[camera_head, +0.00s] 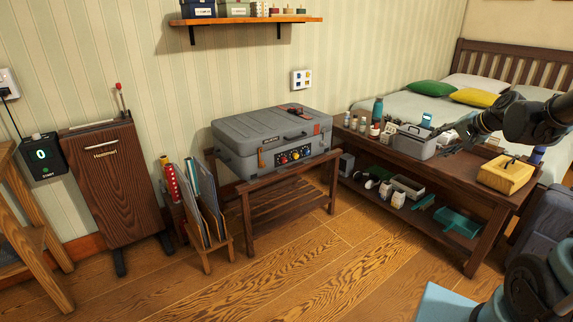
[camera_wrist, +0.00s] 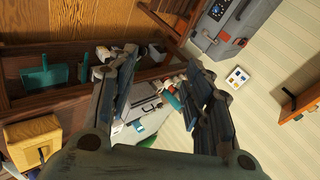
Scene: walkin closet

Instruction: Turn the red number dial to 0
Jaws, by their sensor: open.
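A grey hard case (camera_head: 262,130) lies flat on a wooden rack, with a row of dials on its front face. The red dial (camera_head: 283,159) is on the left of the row, beside a yellow and a blue one; its numbers are too small to read. In the wrist view the case (camera_wrist: 240,35) is at the upper right, tilted, and its dials are small. My gripper (camera_wrist: 160,62) is open and empty, over the dark wooden bench. In the head view my gripper (camera_head: 455,136) is right of the case, well apart from it.
The dark wooden bench (camera_head: 455,196) right of the case holds a grey tool caddy (camera_head: 411,141), bottles and a yellow box (camera_head: 505,175). A file rack (camera_head: 205,220) stands left of the case. The floor (camera_head: 320,260) in front is clear.

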